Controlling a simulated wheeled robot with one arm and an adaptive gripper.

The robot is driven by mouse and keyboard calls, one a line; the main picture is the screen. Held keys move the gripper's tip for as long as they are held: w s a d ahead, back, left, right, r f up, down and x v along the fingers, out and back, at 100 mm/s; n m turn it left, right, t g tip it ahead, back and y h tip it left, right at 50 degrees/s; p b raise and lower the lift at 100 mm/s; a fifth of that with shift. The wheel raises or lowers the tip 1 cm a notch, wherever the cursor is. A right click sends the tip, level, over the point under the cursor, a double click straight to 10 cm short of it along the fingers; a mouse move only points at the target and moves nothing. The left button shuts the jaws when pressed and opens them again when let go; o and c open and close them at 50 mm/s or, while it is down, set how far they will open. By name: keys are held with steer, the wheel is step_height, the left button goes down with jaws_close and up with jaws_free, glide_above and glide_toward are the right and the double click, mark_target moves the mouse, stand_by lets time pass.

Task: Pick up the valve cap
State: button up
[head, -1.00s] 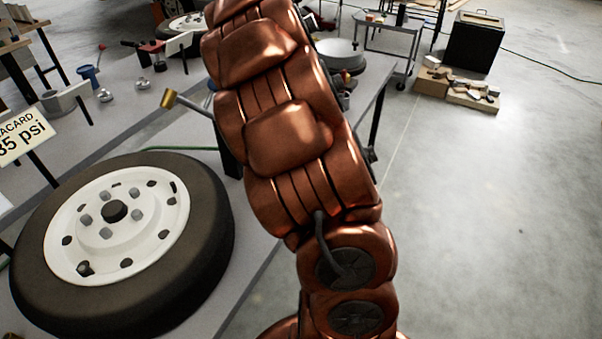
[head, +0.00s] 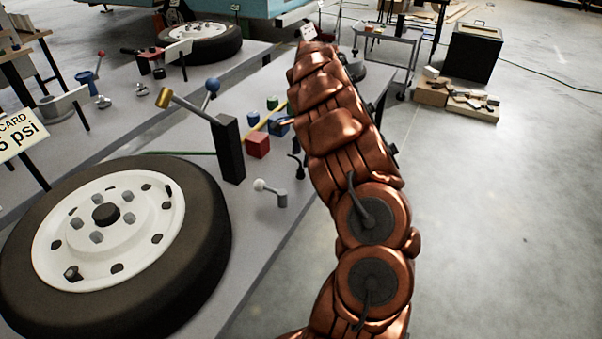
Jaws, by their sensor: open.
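A wheel with a black tire (head: 205,235) and white rim (head: 62,240) lies flat on the grey bench at left. A small dark stub (head: 73,272) sits at the rim's lower left; it may be the valve with its cap, but it is too small to be sure. No other valve cap can be made out. My copper-coloured arm rises right of the wheel and leans away from me. My gripper cannot be made out; the arm's far end seems to hide it.
A black post (head: 229,150) with a brass-ended lever stands behind the wheel. A white-knobbed lever (head: 271,192), a red block (head: 257,145) and a blue box (head: 279,124) are between wheel and arm. A placard (head: 18,134) stands at left.

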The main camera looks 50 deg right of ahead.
mark_target(301, 169)
steer(key=shift+s+a+f+p, duration=0.1)
steer(key=shift+f+p, duration=0.25)
steer(key=shift+f, duration=0.4)
steer(key=shift+s+a+f+p, duration=0.1)
steer(key=shift+f+p, duration=0.2)
steer(key=shift+f, duration=0.45)
steer(key=shift+a+f, duration=0.25)
steer(key=shift+f, duration=1.05)
steer(key=shift+c, duration=0.2)
jaws_close()
